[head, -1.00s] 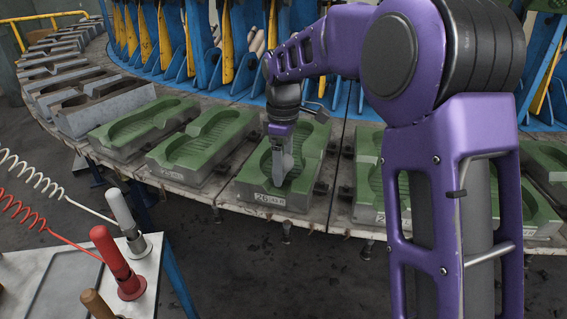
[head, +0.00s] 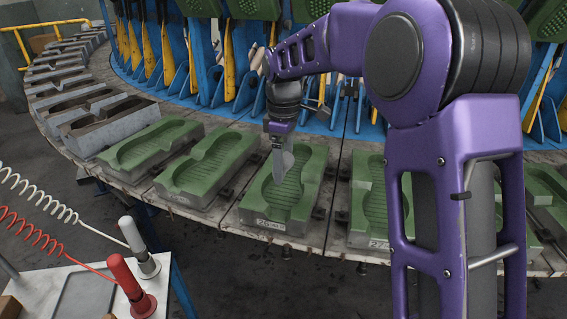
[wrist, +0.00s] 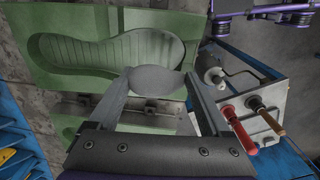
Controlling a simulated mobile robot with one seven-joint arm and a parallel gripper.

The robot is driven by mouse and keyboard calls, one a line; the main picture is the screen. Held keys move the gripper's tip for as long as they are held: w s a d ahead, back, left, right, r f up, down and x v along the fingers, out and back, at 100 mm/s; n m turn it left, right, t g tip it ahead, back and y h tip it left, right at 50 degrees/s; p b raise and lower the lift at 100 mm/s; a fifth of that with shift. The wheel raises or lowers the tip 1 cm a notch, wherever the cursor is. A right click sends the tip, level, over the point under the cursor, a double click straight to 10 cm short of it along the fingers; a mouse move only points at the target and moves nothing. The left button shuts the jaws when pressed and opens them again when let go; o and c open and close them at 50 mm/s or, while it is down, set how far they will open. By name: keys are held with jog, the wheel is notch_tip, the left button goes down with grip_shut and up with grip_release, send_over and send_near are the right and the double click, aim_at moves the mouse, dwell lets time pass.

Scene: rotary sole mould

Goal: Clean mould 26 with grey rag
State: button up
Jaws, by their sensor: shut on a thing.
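Mould 26 (head: 270,224), a green sole mould on a grey block with its number on the front face, sits on the rotary table in the middle of the head view. My gripper (head: 281,148) points down over the far left part of its cavity. It is shut on the grey rag (head: 283,164), a small piece hanging below the fingers. In the wrist view the rag (wrist: 155,80) is held between the fingertips, beside the edge of a green sole cavity (wrist: 105,48). Whether the rag touches the mould cannot be told.
Green moulds stand close on both sides, 25 (head: 205,172) left and 27 (head: 366,222) right. Blue press frames (head: 235,85) rise behind. A bench with a white-handled tool (head: 134,236) and a red-handled tool (head: 125,275) stands at lower left. Dark floor lies in front.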

jog(key=s+a+b, duration=0.2)
jog(key=s, duration=0.7)
jog(key=s+a+b, duration=0.2)
jog(key=s+a, duration=0.1)
jog(key=s, duration=0.7)
jog(key=shift+s, duration=0.25)
jog(key=shift+w+r, duration=0.1)
jog(key=shift+w, duration=0.05)
